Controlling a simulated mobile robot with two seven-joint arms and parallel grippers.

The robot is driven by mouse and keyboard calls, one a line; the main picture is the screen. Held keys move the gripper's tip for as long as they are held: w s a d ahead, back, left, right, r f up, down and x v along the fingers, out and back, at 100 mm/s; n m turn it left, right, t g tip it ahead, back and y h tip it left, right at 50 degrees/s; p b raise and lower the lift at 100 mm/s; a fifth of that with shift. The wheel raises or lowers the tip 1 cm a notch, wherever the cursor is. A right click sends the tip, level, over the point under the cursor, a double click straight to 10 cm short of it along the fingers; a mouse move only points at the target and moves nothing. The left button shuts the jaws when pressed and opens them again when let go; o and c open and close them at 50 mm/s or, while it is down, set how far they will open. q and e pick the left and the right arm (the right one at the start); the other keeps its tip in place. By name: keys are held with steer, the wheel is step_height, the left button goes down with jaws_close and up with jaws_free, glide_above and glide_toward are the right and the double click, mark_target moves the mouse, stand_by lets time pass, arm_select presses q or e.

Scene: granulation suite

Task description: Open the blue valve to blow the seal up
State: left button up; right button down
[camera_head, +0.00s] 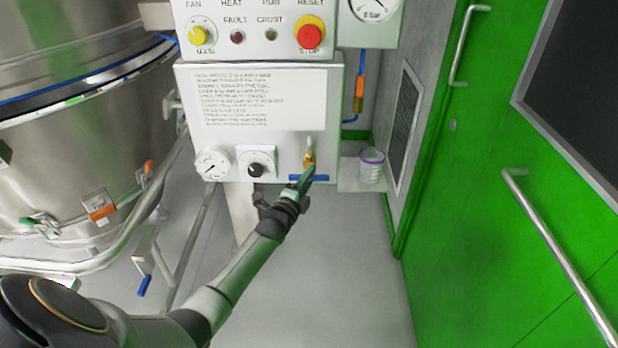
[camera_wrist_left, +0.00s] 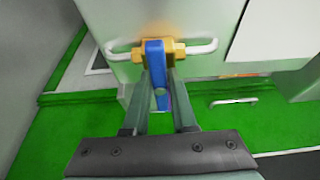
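The blue valve handle (camera_head: 322,178) lies level across the lower right of the white control panel, under a brass valve body (camera_head: 309,159). In the left wrist view the blue handle (camera_wrist_left: 154,68) runs down from the brass body (camera_wrist_left: 139,51) between my two fingers. My left gripper (camera_head: 304,179) reaches up from below to the handle and covers part of it in the head view. In the left wrist view the fingers of my left gripper (camera_wrist_left: 160,80) straddle the handle closely; I cannot tell whether they press on it. My right gripper is out of view.
The panel (camera_head: 330,110) carries a gauge (camera_head: 212,163) and a black knob (camera_head: 256,163) left of the valve. A cup (camera_head: 371,165) stands on a small shelf to its right. A steel vessel (camera_head: 90,170) is at left, a green door (camera_head: 480,200) at right. Floor between is clear.

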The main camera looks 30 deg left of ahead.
arm_select(q)
jaws_close()
